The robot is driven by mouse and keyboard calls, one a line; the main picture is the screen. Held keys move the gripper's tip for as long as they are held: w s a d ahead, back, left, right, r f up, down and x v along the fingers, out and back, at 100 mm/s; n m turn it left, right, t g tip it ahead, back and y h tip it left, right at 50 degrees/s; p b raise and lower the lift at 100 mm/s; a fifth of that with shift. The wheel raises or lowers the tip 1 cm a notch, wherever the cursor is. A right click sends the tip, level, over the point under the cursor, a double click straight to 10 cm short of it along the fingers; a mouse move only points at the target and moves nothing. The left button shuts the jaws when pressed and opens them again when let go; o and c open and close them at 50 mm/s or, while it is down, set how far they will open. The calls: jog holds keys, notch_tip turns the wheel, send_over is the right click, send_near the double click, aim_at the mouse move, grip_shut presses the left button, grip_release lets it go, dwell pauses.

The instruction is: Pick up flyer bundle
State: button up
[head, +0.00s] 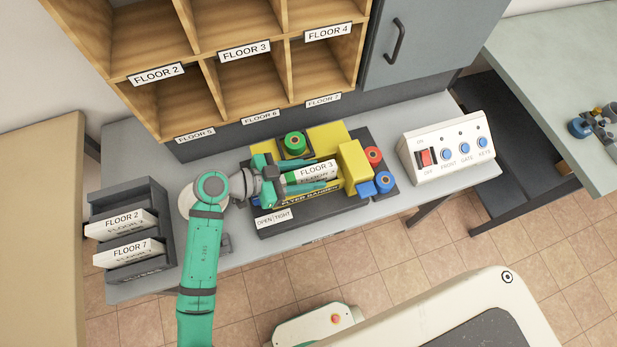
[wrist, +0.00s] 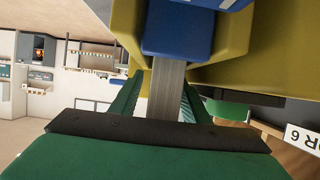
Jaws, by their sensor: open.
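A white flyer bundle (head: 318,171) with a FLOOR label, its number hard to read, lies in the yellow and dark bander machine (head: 325,138). My gripper (head: 312,176) reaches in from the left with its fingers along both sides of the bundle. In the wrist view, the bundle's layered paper edge (wrist: 167,92) stands between the two green fingers, which are open. I cannot tell whether either finger touches the paper. A blue block (wrist: 178,32) of the machine is at the bundle's far end. The bundle's lower part is partly hidden by a finger.
A dark rack (head: 160,232) with FLOOR 2 and FLOOR 7 bundles stands at the left. Wooden pigeonholes (head: 185,103) rise behind the machine. A white switch box (head: 450,145) stands at the right. The grey table's front edge (head: 410,207) is close to the machine.

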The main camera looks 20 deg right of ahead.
grip_shut()
notch_tip(320, 180, up, 10)
jog(key=shift+f, duration=0.1)
jog(key=shift+w, duration=0.1)
dwell(0.5)
